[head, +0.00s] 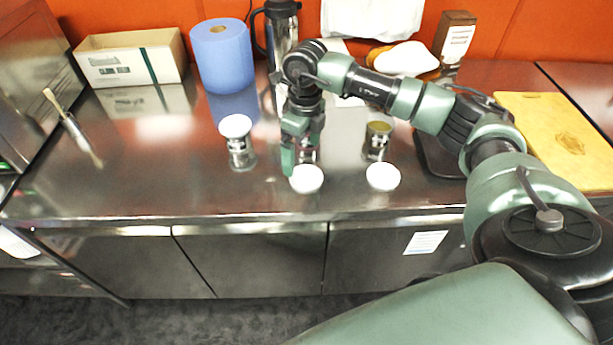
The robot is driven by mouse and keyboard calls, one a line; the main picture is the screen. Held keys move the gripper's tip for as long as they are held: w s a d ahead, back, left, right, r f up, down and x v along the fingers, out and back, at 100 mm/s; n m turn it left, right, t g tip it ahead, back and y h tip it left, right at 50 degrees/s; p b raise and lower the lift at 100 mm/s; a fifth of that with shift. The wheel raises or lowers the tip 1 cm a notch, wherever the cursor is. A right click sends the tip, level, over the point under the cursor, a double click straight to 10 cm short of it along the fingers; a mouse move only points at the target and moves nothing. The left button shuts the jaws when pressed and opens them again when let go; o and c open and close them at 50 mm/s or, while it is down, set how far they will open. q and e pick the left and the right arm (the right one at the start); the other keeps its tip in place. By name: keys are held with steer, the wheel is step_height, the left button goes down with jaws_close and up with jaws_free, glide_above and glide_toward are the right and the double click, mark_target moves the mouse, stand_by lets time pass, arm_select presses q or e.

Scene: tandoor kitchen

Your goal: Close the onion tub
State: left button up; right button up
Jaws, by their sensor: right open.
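Three small metal tubs stand on the steel counter (150,190); I cannot tell which one holds onion. The left tub (241,157) has a white lid (235,126) on top. The right tub (376,147) is open, with something yellowish-brown inside. A white lid (383,177) lies in front of it. The middle tub is mostly hidden behind my right gripper (301,160). Another white lid (306,180) lies in front of it. My right gripper points down, open, just behind and above that lid; I cannot tell whether it touches it. My left gripper is out of view.
A blue paper roll (222,58), a cardboard box (130,57) and a dark flask (281,28) stand at the back. A brush (72,125) lies at the left. A yellow cutting board (560,140) lies at the right. The counter's front left is clear.

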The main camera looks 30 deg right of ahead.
mark_target(305, 176)
steer(key=shift+s+d+r+h, duration=0.1)
steer(key=shift+d+r+h, duration=0.15)
steer(key=shift+d, duration=0.5)
steer(key=shift+f, duration=0.1)
steer(key=shift+a+f+p, duration=0.1)
steer(key=shift+f+p, duration=0.2)
steer(key=shift+f, duration=1.1)
steer(key=f+p, duration=0.1)
steer(key=f, duration=0.2)
steer(key=f+p, duration=0.1)
steer(key=shift+s+a+f+p, duration=0.15)
steer(key=shift+a+f+p, duration=0.05)
steer(key=shift+a+p, duration=0.1)
steer(key=shift+f, duration=0.3)
